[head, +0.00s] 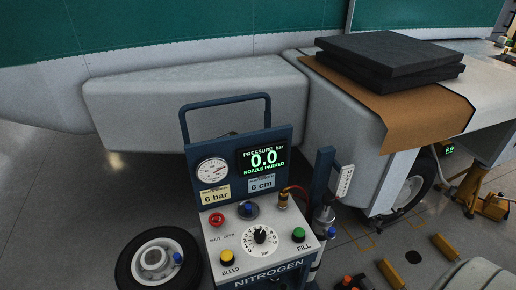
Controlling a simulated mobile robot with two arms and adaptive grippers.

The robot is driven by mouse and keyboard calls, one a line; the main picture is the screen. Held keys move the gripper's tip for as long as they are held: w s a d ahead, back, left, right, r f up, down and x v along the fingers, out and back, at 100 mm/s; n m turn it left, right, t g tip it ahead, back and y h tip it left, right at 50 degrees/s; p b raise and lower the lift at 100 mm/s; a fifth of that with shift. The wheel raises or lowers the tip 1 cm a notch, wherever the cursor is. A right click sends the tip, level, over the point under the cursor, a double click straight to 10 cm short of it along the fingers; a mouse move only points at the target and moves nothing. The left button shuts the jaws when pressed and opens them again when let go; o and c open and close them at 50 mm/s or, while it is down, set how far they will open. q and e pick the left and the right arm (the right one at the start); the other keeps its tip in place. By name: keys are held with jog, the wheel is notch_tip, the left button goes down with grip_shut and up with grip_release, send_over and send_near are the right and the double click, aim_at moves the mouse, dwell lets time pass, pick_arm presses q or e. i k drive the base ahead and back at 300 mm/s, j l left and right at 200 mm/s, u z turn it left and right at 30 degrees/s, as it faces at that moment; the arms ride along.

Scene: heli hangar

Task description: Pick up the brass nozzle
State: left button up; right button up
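The small brass nozzle (283,201) stands upright at the right rear of the nitrogen cart's top panel, with a dark cap or collar and a thin reddish hose beside it. The nitrogen cart (230,233) is grey and blue with a tall handle. Its pressure display (263,160) reads 0.0 bar and "NOZZLE PARKED". Neither of my grippers can be made out in the head view.
A round dial gauge (212,170), a black knob (260,236) and coloured buttons crowd the cart around the nozzle. A blue post (323,172) stands close at its right. A wheel (154,258) lies left of the cart. Black pads (390,55) rest on a brown mat (425,110).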

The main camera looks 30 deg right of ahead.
aim_at(283, 196)
jog(key=z, duration=1.15)
